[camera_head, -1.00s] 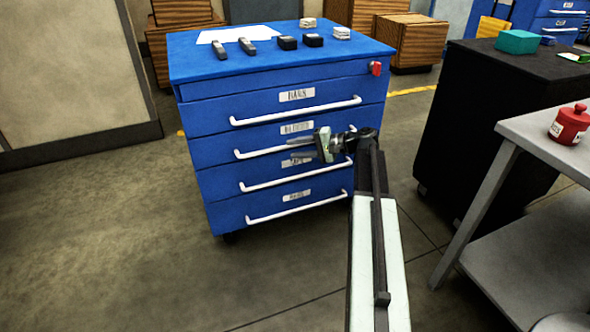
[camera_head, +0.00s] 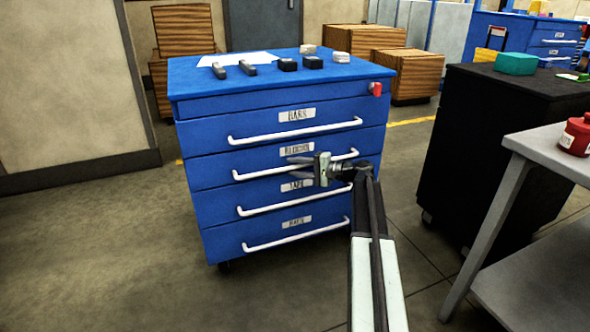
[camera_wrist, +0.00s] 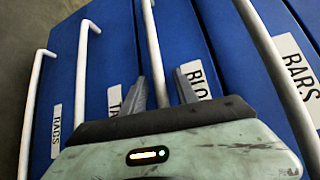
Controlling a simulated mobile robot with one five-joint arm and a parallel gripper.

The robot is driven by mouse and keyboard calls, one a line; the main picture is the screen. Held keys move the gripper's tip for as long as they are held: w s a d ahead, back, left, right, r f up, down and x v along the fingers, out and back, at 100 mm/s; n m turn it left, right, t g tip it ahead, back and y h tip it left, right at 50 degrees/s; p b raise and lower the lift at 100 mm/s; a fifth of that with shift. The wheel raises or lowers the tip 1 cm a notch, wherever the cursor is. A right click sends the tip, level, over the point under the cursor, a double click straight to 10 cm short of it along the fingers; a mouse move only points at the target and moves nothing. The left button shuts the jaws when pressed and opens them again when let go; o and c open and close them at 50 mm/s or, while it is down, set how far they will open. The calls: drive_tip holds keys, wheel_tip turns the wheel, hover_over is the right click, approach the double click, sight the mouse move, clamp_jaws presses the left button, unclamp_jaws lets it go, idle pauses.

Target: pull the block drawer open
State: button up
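The blue cabinet (camera_head: 225,120) holds stacked drawers, all looking shut. The block drawer, second from the top, has a partly covered label (camera_head: 297,150) and a white bar handle (camera_head: 255,174). In the wrist view its label reads "BLO" (camera_wrist: 195,80). My gripper (camera_head: 296,167) is in front of this drawer with its fingers toward the handle. In the wrist view my gripper (camera_wrist: 161,92) has its two fingers apart, with the block drawer's handle (camera_wrist: 153,55) running between them. Contact with the handle cannot be told.
The bars drawer's handle (camera_head: 295,132) is above, the tape drawer's handle (camera_head: 290,201) below. Small blocks and bars lie on the cabinet top. A black cabinet (camera_head: 480,150) and a grey table (camera_head: 540,140) stand to the right. The floor (camera_head: 110,250) at left is clear.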

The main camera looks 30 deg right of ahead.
clamp_jaws()
drive_tip(key=shift+a, duration=0.1)
idle(1.4)
